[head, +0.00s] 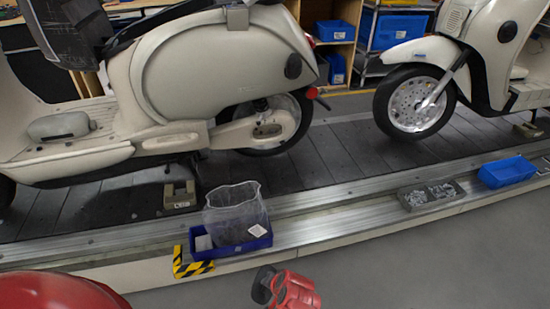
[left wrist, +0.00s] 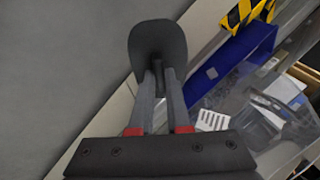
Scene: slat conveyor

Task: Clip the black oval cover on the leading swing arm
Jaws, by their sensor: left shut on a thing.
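My left gripper (head: 273,284) is low in front of the conveyor edge in the head view, with a red wrist. It is shut on the black oval cover (head: 261,284). In the left wrist view, the cover (left wrist: 158,45) is held between the two finger ends, its broad face tilted away. The cream scooter (head: 215,75) at left stands on the conveyor with its rear to the right. Its pale swing arm (head: 235,134) lies beside the rear wheel and shows a dark oval recess (head: 267,130). The gripper is well apart from it. My right gripper is not in view.
A blue bin (head: 262,242) with a clear bag (head: 235,212) stands on the conveyor's near ledge, beside yellow-black tape (head: 190,264). A grey parts tray (head: 432,196) and blue tray (head: 507,171) are farther right. A second scooter (head: 490,40) stands behind. The grey floor is clear.

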